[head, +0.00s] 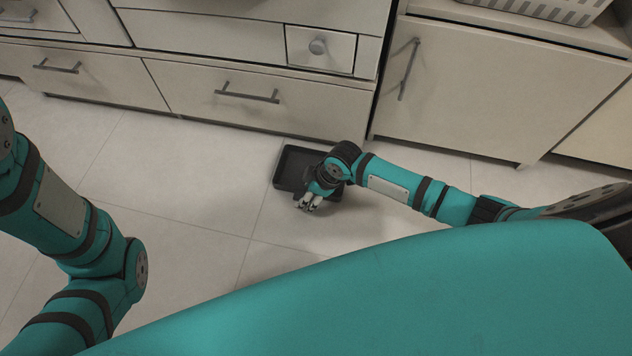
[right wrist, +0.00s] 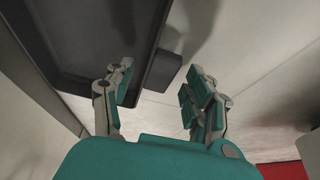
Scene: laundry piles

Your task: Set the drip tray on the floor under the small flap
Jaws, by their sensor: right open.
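The dark rectangular drip tray (head: 291,166) lies on the floor in front of the cabinet, below the small flap (head: 320,49) with its round knob. The flap looks closed. My right gripper (head: 309,203) is at the tray's near side, and its wrist covers part of the tray. In the right wrist view the tray (right wrist: 95,40) has a short block-like tab (right wrist: 163,71) on its edge. The fingers of my right gripper (right wrist: 160,84) are apart, one on each side of the tab. Contact cannot be told. Only my left arm's links show; its gripper is out of sight.
Wide drawers (head: 225,98) with bar handles run along the cabinet's bottom. A cupboard door (head: 480,95) with a handle stands at the right. A white basket (head: 545,10) sits above it. The tiled floor (head: 180,190) left of the tray is clear.

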